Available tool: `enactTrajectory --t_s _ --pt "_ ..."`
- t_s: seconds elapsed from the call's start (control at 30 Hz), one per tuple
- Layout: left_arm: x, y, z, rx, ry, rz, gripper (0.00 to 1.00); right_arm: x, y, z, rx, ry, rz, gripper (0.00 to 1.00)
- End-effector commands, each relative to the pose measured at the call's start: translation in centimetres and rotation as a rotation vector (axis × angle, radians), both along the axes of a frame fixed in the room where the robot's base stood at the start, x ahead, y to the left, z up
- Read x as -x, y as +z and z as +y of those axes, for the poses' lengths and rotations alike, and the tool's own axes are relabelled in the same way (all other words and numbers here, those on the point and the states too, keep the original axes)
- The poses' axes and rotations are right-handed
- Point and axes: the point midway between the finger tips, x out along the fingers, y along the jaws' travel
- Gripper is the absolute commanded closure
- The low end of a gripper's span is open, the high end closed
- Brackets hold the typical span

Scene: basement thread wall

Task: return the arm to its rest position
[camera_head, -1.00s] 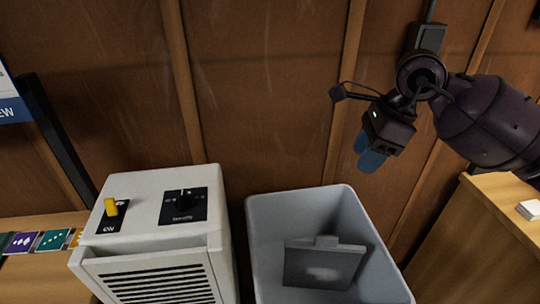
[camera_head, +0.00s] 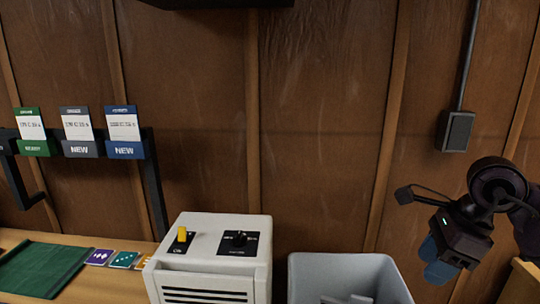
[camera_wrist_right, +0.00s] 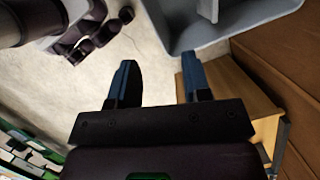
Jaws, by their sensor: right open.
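My right gripper (camera_head: 438,262) is at the lower right of the head view, in front of the wood-panelled wall and to the right of the grey bin. Its blue fingers point down. In the right wrist view the two fingers (camera_wrist_right: 158,80) stand apart with nothing between them, above a pale floor. My left gripper does not show in the head view.
A grey bin (camera_head: 345,270) with a grey object inside stands beside a white machine (camera_head: 215,243) with a yellow switch and a black dial. At the left are a green mat (camera_head: 42,270), several cards and a rack with labelled tags (camera_head: 122,132). A wall box (camera_head: 456,130) hangs at the right.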

Motion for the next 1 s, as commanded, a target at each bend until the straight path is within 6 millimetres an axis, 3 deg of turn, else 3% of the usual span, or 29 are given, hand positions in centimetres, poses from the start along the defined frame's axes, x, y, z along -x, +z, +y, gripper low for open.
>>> enactTrajectory --t_s 0.03,0.2,0.37,0.6,0.73,0.83,1.0 --pt "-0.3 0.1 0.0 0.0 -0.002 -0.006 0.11 0.0 0.0 0.0 0.0 0.0 0.0 0.56" --pt "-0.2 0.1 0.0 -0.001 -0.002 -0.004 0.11 1.6 -2.9 3.9 -0.269 -0.01 0.107 0.56" --pt "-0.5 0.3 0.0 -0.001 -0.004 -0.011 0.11 3.0 -4.5 7.3 -0.55 -0.066 0.223 0.56" --pt "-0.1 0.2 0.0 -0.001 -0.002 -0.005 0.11 4.6 -5.5 11.5 -1.135 -0.327 0.489 0.56" --pt "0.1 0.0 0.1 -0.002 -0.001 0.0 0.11 4.0 -6.2 11.4 -1.465 -0.579 0.652 0.56" --pt "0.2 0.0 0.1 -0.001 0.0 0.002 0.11 3.4 -7.6 10.1 -1.696 -0.816 0.774 0.56" --pt "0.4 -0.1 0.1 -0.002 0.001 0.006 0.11 2.9 -12.8 6.2 -2.029 -1.301 0.977 0.56"
